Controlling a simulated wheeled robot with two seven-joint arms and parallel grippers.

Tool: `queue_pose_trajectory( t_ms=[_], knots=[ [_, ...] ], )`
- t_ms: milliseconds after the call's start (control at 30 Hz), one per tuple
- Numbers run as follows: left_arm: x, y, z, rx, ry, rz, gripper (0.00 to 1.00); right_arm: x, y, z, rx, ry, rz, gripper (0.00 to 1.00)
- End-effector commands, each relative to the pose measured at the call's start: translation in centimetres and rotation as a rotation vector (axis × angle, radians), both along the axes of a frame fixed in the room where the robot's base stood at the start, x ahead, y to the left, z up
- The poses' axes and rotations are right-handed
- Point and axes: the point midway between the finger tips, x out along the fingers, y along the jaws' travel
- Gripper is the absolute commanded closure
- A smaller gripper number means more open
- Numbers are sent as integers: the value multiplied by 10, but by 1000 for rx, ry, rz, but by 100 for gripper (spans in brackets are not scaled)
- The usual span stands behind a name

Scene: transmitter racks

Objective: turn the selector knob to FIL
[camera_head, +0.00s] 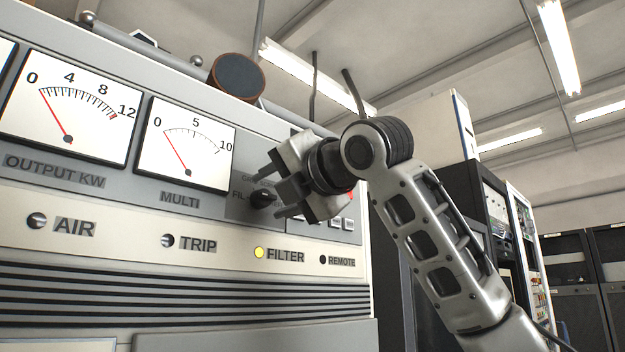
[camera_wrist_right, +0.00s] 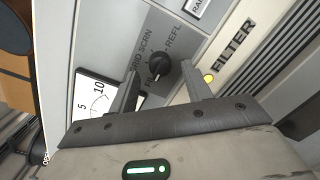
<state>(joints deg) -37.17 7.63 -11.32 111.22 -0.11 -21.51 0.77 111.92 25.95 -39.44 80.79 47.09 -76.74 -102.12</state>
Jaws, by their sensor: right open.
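The selector knob (camera_head: 261,199) is small and black, on a grey panel right of the MULTI meter. In the head view, the FIL label (camera_head: 238,195) is just left of it. In the right wrist view, the knob (camera_wrist_right: 160,66) shows between and just beyond the fingertips, with GRID SCRN and REFL lettering around it. The lettering nearest my left-hand finger is partly covered, and I cannot tell which mark the knob points to. My right gripper (camera_head: 266,196) is open, its fingers on either side of the knob. No contact is clear. My left gripper is not in view.
The MULTI meter (camera_head: 186,143) and OUTPUT KW meter (camera_head: 69,108) are to the left. Below are AIR, TRIP, FILTER and REMOTE lamps; the FILTER lamp (camera_head: 259,253) is lit yellow. More racks stand behind at right.

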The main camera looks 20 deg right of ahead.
Motion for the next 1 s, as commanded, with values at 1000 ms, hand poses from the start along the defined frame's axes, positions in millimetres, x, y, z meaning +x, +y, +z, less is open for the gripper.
queue_pose_trajectory(
  t_ms=[1000],
  knots=[
    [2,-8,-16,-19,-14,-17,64,-140,-38,-1,-1,2,-1,51]
  ],
)
